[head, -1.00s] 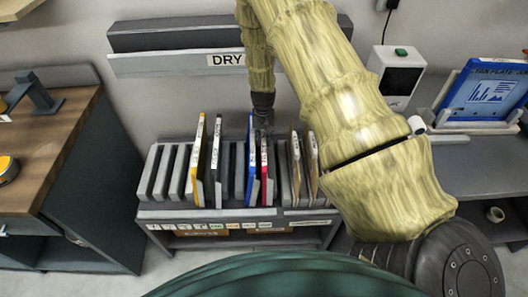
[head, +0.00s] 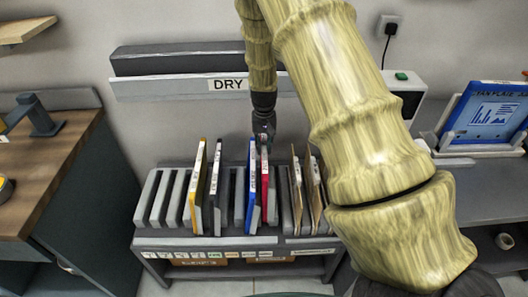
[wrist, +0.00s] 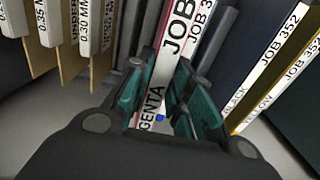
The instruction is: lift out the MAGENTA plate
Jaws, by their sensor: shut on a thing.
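The magenta plate (head: 266,190) stands on edge in the slotted rack, its reddish edge close to the right of a blue plate (head: 252,185). My gripper (head: 264,137) is above the rack at the top of this plate. In the wrist view, the teal fingers (wrist: 168,105) are shut on the plate's edge, one on each side. The white label of the magenta plate (wrist: 174,50) there reads "…GENTA JOB", partly hidden by the fingers. The plate's lower part is in the rack area, and I cannot tell whether it touches the slot bottom.
The grey rack (head: 160,243) also holds yellow (head: 198,187) and black (head: 214,190) plates to the left and brown sheets (head: 297,190) to the right. Slots at its left end are empty. A DRY sign (head: 228,84) is on the wall behind. A wooden-topped bench (head: 60,160) stands left.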

